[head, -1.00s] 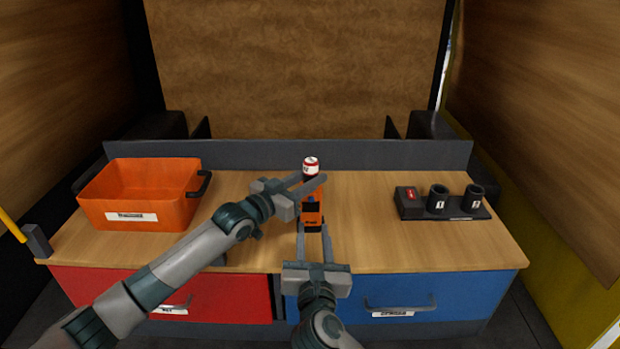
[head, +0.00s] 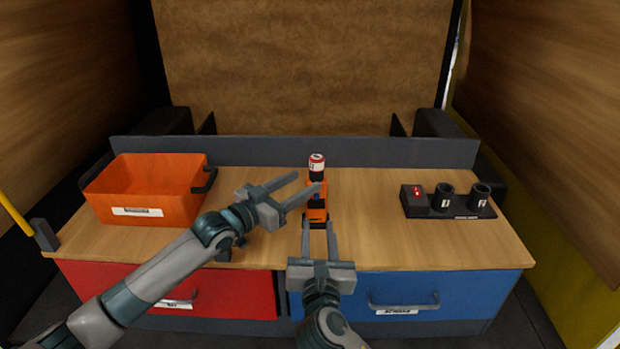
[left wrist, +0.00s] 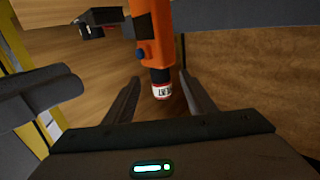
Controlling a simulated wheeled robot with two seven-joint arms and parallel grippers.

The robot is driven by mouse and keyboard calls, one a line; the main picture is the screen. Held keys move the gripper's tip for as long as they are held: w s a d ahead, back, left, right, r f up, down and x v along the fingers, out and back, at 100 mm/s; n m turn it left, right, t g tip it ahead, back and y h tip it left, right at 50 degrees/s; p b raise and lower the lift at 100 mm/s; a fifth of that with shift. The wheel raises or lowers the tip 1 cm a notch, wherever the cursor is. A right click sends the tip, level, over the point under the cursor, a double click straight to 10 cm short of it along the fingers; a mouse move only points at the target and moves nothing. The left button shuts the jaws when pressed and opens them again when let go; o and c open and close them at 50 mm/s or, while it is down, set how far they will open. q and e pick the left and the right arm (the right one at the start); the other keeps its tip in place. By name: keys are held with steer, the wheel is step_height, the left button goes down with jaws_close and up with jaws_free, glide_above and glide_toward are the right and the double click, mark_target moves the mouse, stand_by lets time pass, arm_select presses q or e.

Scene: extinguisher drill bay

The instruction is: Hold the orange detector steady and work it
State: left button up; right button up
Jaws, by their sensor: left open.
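The orange detector (head: 317,197) stands upright near the middle of the table, with a red-and-white can-like top (head: 317,163). In the left wrist view, its orange body (left wrist: 153,30) has a blue button on the side, and its labelled end (left wrist: 162,90) shows between my left fingers. My left gripper (head: 309,182) is open and empty, its fingertips left of the detector's upper part, one close to it. My right gripper (head: 318,225) has its fingers on both sides of the detector's dark base, closed to about its width; the contact itself is small in the picture.
An orange bin (head: 145,192) stands at the left. A dark rack (head: 462,213) with a red-lit box (head: 415,195) and two numbered cups is at the right. Red (head: 220,290) and blue (head: 480,292) drawers are below. The tabletop between detector and rack is clear.

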arm_select(q)
steer(key=v, duration=0.6)
steer(key=shift+s+f, duration=0.1)
stand_by(0.3)
